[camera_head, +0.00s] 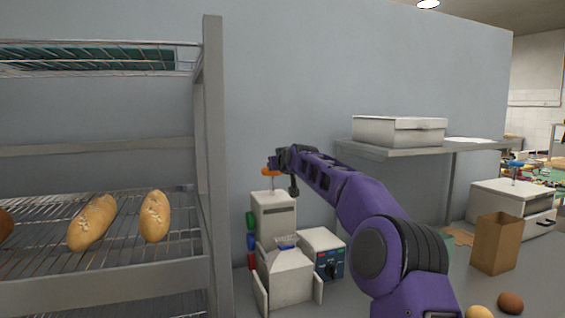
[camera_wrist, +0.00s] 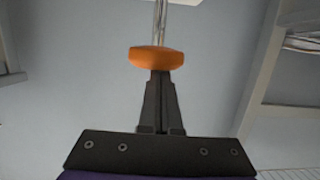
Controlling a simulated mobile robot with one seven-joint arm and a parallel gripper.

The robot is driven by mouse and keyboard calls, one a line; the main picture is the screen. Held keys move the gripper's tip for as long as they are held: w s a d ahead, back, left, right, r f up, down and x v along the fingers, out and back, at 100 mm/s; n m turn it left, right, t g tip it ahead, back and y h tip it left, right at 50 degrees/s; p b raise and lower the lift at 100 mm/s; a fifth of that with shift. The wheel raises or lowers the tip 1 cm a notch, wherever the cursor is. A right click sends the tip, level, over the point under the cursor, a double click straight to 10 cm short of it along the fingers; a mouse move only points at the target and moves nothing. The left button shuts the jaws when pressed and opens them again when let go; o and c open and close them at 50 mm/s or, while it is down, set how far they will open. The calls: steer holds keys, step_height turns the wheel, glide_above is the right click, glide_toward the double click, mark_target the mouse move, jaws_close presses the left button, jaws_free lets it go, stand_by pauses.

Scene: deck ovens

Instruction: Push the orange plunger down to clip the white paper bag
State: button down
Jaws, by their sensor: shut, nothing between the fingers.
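The orange plunger (camera_head: 271,171) is a rounded knob on a thin rod above a tall beige unit. It also shows in the wrist view (camera_wrist: 156,57), right at my fingertips. The white paper bag (camera_head: 291,275) stands upright below, between two pale side panels, with blue at its top. My gripper (camera_head: 271,162) is at the plunger's height or just above it.
A white box with a dial (camera_head: 322,254) stands right of the bag. A wire rack with bread loaves (camera_head: 155,216) is at the left. A shelf (camera_head: 385,151) carrying a pale box (camera_head: 399,131) is at the right. A brown bag (camera_head: 495,243) stands on the counter.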

steer(key=b+v, duration=0.2)
steer(key=v, duration=0.7)
steer(key=shift+s+d+f+b, duration=0.2)
steer(key=shift+s+f+b, duration=0.1)
steer(key=shift+s, duration=0.1)
steer(key=shift+a+r, duration=0.1)
